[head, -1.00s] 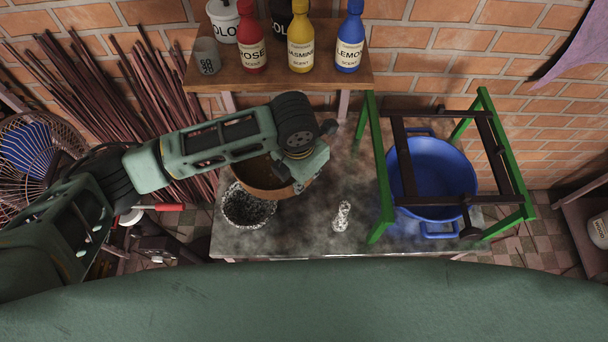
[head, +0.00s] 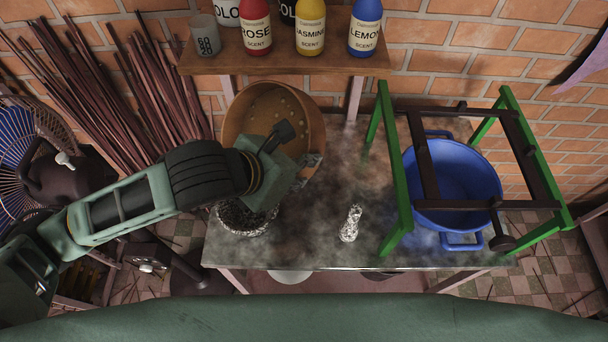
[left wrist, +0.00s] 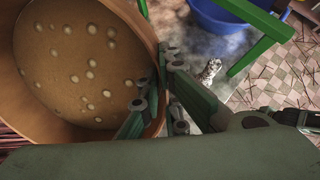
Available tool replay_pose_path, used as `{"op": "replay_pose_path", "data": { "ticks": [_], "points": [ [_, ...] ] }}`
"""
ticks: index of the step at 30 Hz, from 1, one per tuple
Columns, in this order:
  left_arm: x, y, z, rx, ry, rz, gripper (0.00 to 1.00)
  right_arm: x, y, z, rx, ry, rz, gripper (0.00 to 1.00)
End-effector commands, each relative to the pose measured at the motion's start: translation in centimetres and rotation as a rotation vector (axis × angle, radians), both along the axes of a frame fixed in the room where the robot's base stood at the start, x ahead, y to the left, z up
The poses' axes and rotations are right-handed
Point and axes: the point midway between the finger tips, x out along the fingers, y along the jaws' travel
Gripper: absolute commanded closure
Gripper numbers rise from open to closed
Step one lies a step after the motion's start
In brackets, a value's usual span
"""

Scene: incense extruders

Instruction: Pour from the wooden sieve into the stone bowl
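The wooden sieve (head: 254,114) is a round brown vessel, tipped so that its inside faces the head camera. My left gripper (head: 302,172) is shut on its rim and holds it above the table, behind and partly above the stone bowl. In the left wrist view, the fingers of the gripper (left wrist: 162,102) straddle the wall of the sieve (left wrist: 72,62). Pale round spots show on its brown inside; I cannot tell whether they are holes or lumps. The speckled stone bowl (head: 240,222) stands on the table, its right part hidden by my gripper. My right gripper is out of view.
A blue basin (head: 455,180) sits under a green and dark frame (head: 397,185) at right. A shelf (head: 290,62) with scent bottles stands behind. Incense sticks (head: 110,90) lean at left.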

Motion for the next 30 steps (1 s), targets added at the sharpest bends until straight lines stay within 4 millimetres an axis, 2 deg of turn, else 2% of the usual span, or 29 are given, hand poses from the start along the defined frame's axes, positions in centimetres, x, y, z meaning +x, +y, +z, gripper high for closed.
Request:
{"op": "replay_pose_path", "data": {
  "ticks": [1,6,11,12,16,18,30],
  "points": [
    [0.0,0.1,-0.5,-0.016,-0.016,0.000,1.00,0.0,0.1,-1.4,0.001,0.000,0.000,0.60],
    [-0.4,0.4,-0.1,-0.069,-0.067,0.000,1.00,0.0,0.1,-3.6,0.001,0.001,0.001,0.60],
    [-1.2,1.4,0.5,-0.150,-0.143,0.000,1.00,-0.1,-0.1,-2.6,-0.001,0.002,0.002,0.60],
    [-1.2,1.5,0.9,-0.170,-0.157,0.007,1.00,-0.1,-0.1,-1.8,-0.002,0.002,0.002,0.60],
    [-1.9,2.0,0.9,-0.223,-0.208,0.001,1.00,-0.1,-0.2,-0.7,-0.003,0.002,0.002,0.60],
    [-2.1,2.4,0.3,-0.267,-0.250,0.005,1.00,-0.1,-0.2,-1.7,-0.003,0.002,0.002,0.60],
    [-4.0,4.1,-0.1,-0.469,-0.436,0.001,1.00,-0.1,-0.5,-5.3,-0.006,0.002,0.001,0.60]
  ]
}}
